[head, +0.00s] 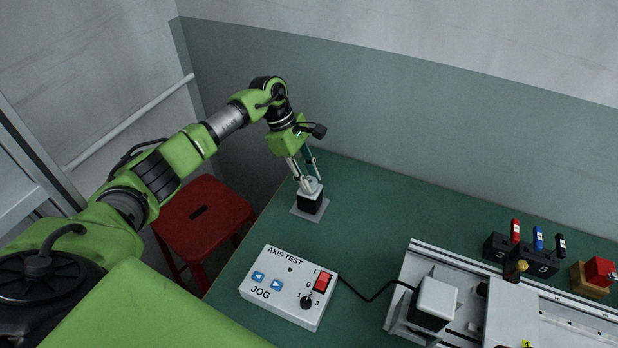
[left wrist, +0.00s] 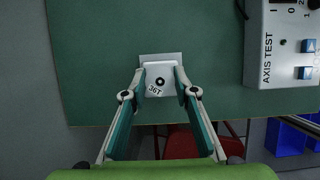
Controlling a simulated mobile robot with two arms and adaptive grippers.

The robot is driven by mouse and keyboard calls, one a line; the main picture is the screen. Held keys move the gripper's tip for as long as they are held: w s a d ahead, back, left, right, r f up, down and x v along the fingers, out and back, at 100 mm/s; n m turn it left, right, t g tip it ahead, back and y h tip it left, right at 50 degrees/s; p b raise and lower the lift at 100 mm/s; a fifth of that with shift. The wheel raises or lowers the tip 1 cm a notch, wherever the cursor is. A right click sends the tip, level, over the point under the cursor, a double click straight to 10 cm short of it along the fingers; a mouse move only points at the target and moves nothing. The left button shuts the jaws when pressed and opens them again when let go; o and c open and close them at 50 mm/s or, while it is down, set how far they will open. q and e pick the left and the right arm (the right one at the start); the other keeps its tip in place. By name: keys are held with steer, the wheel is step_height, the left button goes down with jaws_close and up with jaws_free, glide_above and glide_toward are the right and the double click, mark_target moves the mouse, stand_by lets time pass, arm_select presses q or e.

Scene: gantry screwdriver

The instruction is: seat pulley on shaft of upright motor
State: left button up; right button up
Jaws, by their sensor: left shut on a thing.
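The upright motor (head: 310,203) has a black body and stands on a light grey base plate near the table's far left edge. My left gripper (head: 307,184) points down directly over it, its fingers shut on the pale pulley. In the left wrist view the pulley (left wrist: 157,75) shows a "36T" label and a dark ringed bore, with a fingertip on each side of it. The base plate (left wrist: 160,57) shows behind it. The pulley hides the shaft, and I cannot tell whether it sits fully down on the motor. My right gripper is not in view.
A white AXIS TEST control box (head: 289,287) stands on the green table (head: 375,215), its cable running to a gantry rail (head: 408,275) at right. A black holder (head: 520,255) with coloured-handled tools stands behind the rail. A red stool (head: 203,215) is beside the table.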

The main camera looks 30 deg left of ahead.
arm_select(q)
steer(key=o, duration=1.2)
steer(key=shift+r, duration=0.1)
step_height(320, 180, up, 10)
